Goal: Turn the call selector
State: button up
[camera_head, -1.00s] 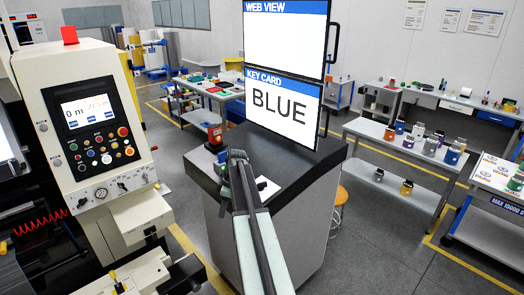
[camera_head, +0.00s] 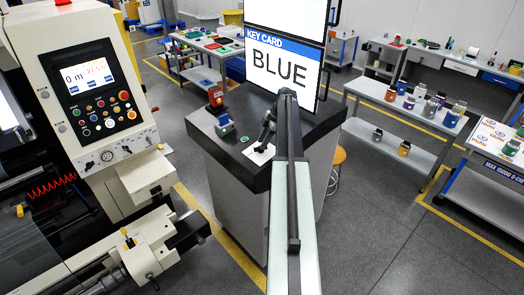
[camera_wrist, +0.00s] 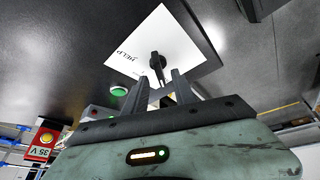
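The call selector shows in the wrist view as a black knob (camera_wrist: 156,62) on a white plate (camera_wrist: 190,50) with printed lettering that is partly readable. In the head view the white plate (camera_head: 258,154) lies on the dark counter top, partly hidden by my arm. My gripper (camera_wrist: 160,76) is open, with one finger on each side of the knob in the wrist view. I cannot tell whether the fingers touch it. In the head view my gripper (camera_head: 264,143) is over the plate.
A green button (camera_wrist: 118,90) is beside the plate. A red device (camera_head: 215,97) and a blue-topped item (camera_head: 225,124) stand on the dark counter (camera_head: 205,118). A screen reading BLUE (camera_head: 282,68) rises behind. A machine panel (camera_head: 97,90) stands at left.

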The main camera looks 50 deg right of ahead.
jog(key=shift+b+x, duration=0.45)
jog(key=shift+x, duration=0.7)
jog(key=shift+r, duration=0.1)
